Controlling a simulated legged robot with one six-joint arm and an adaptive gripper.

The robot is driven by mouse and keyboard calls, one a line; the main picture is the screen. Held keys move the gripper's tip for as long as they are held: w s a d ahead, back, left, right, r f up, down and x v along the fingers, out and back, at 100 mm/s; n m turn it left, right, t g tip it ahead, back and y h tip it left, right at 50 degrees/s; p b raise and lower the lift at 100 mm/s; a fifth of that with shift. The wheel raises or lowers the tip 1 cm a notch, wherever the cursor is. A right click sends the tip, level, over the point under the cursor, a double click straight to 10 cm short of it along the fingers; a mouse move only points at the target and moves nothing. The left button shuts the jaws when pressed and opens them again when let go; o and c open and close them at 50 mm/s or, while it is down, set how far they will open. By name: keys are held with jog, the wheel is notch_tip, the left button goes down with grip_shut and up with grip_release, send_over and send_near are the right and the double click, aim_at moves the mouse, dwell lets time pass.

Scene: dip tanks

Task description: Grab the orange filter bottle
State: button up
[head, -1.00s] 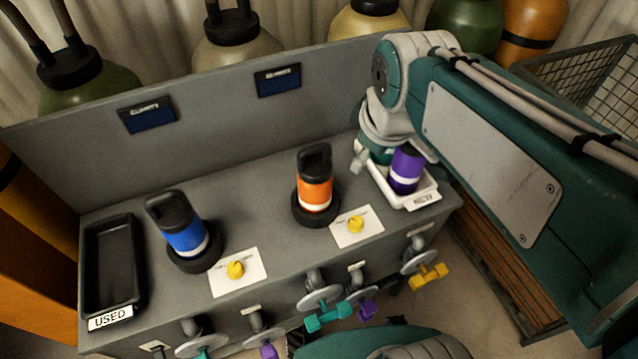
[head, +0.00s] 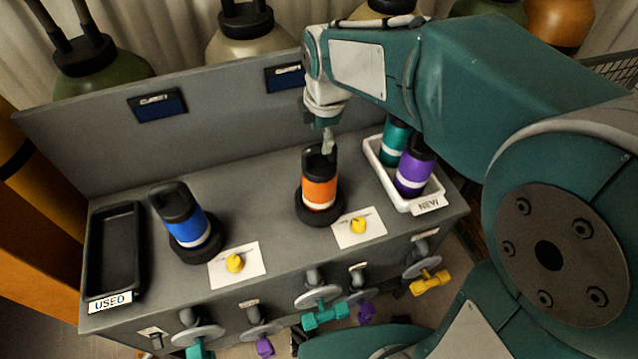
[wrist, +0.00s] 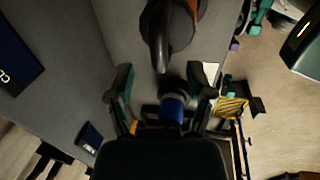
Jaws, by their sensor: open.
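The orange filter bottle (head: 319,190) has a black handled cap and stands upright in a round black holder on the grey bench. My gripper (head: 328,142) is just above and behind its cap in the head view. In the wrist view, the bottle's black cap and handle (wrist: 165,38) are at the top centre, with a sliver of orange beside them. My open gripper (wrist: 160,95) has its two fingers spread below the handle in that picture, with nothing between them held. The blue bottle (head: 186,220) shows in the background between the fingers in the wrist view (wrist: 172,108).
A white NEW tray (head: 428,198) at the right holds a purple bottle (head: 412,175) and a teal bottle (head: 393,142). A black USED tray (head: 112,255) at the left is empty. Yellow knobs on white cards sit at the front, with valves below. An upright panel (head: 220,125) backs the bench.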

aim_at(319, 144)
jog(key=f, duration=0.2)
jog(key=w+f, duration=0.1)
jog(key=f, duration=0.2)
jog(key=shift+w+a, duration=0.1)
jog(key=shift+a, duration=0.1)
grip_shut()
